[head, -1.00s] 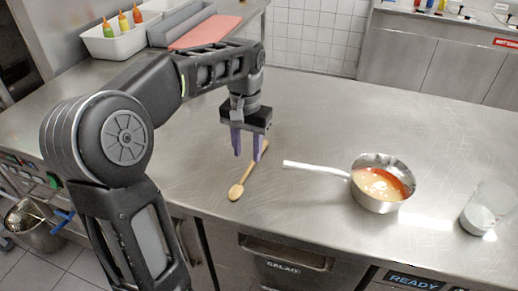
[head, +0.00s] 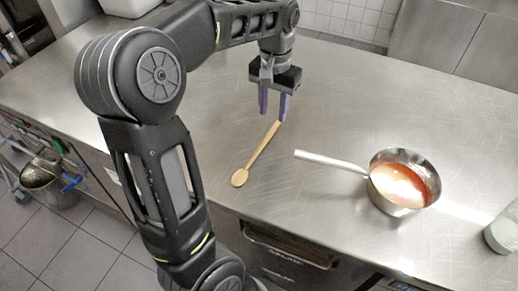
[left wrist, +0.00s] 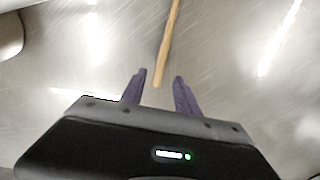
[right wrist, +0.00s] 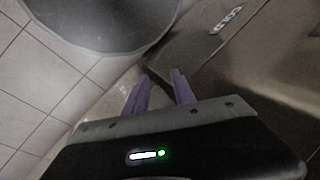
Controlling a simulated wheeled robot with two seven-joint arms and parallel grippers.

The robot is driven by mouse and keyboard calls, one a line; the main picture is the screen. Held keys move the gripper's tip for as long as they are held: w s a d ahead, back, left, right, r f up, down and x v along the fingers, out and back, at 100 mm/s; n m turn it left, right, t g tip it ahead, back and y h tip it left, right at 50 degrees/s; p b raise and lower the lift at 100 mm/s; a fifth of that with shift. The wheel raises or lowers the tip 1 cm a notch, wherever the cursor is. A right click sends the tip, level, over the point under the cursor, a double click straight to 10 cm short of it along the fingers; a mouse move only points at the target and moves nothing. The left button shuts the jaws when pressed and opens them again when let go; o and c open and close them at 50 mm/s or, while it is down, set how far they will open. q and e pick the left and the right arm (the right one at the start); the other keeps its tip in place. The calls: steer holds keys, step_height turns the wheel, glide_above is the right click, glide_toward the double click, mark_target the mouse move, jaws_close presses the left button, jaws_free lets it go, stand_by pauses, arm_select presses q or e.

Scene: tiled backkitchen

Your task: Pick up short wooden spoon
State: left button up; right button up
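The short wooden spoon (head: 258,153) lies on the steel counter in the head view, bowl toward the front edge, handle end toward my left gripper. My left gripper (head: 274,112) is open, with its purple fingers pointing down around the handle end. In the left wrist view, the spoon handle (left wrist: 169,40) ends between and just beyond the open fingertips (left wrist: 158,78), with nothing gripped. The spoon's bowl is outside that view. My right gripper (right wrist: 158,80) shows only in the right wrist view, open and empty, facing the floor and a cabinet front.
A steel saucepan (head: 378,203) with reddish-orange contents stands right of the spoon, its handle pointing left toward it. A clear container (head: 503,232) with white contents is at the right edge. The steel counter (head: 340,90) is clear behind the pan.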

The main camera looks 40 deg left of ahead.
mark_target(272, 131)
arm_select(q)
steer(key=shift+f, duration=0.6)
steer(key=shift+s+f+p, duration=0.1)
steer(key=shift+f+p, duration=0.3)
steer(key=shift+f, duration=2.15)
steer(key=shift+f, duration=0.15)
steer(key=shift+c, duration=0.5)
jaws_close()
